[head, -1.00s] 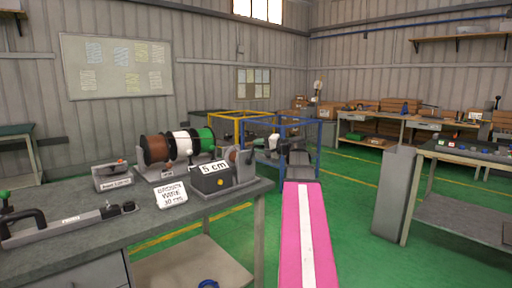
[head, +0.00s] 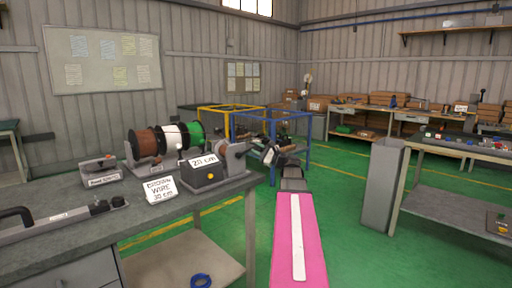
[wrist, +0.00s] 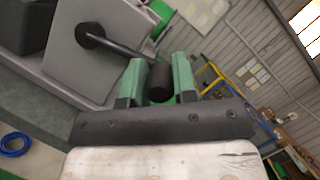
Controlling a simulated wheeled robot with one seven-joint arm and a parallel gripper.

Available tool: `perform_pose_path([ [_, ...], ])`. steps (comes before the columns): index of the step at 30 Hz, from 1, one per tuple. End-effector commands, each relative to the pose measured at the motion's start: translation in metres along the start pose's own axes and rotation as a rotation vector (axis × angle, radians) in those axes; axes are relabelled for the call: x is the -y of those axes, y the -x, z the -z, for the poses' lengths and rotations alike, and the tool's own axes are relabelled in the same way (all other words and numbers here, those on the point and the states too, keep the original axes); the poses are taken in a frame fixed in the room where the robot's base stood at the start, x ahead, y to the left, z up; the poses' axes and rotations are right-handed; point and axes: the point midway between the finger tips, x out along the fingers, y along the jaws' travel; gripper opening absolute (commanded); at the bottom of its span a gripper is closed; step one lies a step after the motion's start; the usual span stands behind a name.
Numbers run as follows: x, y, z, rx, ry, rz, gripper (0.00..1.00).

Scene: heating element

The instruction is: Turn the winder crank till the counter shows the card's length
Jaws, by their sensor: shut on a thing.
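The winder (head: 236,160) is a grey unit at the right end of the workbench. Its black counter box (head: 206,176) shows 20 cm. The white card (head: 160,190) in front reads BROWN WIRE, and its length looks like 30 cm. My gripper (head: 269,155) is at the winder's right side. In the wrist view, my gripper's green fingers (wrist: 157,78) are shut around the dark crank handle (wrist: 158,90). The crank's dark rod (wrist: 112,46) runs from the winder's grey face to near the handle. The handle is tiny in the head view.
Brown, white and green wire spools (head: 166,139) stand behind the counter. A grey device (head: 100,171) and a long black-handled tool (head: 60,220) sit left on the bench. A blue coil (head: 201,281) lies on the lower shelf. Yellow and blue frames (head: 272,124) stand behind my arm.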

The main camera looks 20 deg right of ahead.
Motion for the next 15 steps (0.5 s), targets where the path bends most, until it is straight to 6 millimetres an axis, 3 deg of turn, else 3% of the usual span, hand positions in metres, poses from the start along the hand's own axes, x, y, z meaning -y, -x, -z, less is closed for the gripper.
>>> perform_pose_path([
  [15, -0.023, 0.009, 0.022, -0.001, -0.342, 0.142, 0.00],
])
